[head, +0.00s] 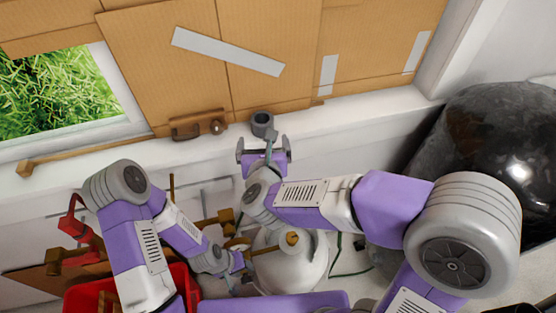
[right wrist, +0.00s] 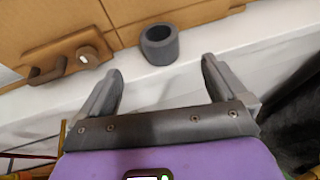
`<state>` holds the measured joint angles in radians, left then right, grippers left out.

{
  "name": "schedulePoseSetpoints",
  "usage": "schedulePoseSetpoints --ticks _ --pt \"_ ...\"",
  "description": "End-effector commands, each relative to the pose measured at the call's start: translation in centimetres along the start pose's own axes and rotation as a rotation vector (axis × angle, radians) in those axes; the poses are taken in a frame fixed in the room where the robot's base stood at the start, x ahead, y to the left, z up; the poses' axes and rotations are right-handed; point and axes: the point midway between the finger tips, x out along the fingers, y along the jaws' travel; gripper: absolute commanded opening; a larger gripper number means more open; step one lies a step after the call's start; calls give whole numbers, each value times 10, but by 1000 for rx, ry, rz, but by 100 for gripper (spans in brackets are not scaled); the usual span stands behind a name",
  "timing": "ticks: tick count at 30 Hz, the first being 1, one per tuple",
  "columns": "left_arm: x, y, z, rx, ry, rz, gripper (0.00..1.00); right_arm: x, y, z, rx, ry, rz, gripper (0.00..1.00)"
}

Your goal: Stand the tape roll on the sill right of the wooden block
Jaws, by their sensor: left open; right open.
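The tape roll (head: 262,123) is a dark grey ring standing on the white sill (head: 345,119), its hole facing up. It is to the right of the brown wooden block (head: 187,132), with a gap between them. Both also show in the right wrist view, the tape roll (right wrist: 160,45) at top centre and the block (right wrist: 62,58) at left. My right gripper (head: 264,149) is open and empty in front of the tape roll, apart from it, with the roll beyond its fingertips. My left gripper (head: 240,263) is open, low near the white tank, away from the sill.
A thin wooden strip (head: 85,154) lies on the sill at left. Cardboard (head: 160,62) covers the window behind. A white tank (head: 290,265), a red crate (head: 82,297) and a red tool (head: 73,225) are below. A black bag (head: 500,125) fills the right. The sill right of the roll is clear.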

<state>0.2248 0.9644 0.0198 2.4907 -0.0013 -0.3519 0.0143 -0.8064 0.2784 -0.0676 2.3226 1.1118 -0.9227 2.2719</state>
Motion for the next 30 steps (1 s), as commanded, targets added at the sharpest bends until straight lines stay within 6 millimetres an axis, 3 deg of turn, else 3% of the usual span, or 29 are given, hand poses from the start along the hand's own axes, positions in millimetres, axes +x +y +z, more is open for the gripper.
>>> schedulePoseSetpoints --ticks 5,8,12,17,20,24,27,30 --pt "0 0 0 0 0 0 43 9 -4 -12 -98 23 2 99" --pt "0 0 0 0 0 0 43 29 -13 -41 -322 77 21 99" --pt "0 0 0 0 0 0 43 60 -32 -107 -777 193 120 99" --pt "0 0 0 0 0 0 43 74 -57 -194 -1273 307 344 99" --pt "0 0 0 0 0 0 43 70 -74 -255 -1562 344 558 99" --pt "0 0 0 0 0 0 43 43 -91 -336 -1897 288 931 99" --pt "0 0 0 0 0 0 43 15 -97 -383 -2061 159 1194 99" --pt "0 0 0 0 0 0 43 -11 -99 -414 -2159 0 1391 99"
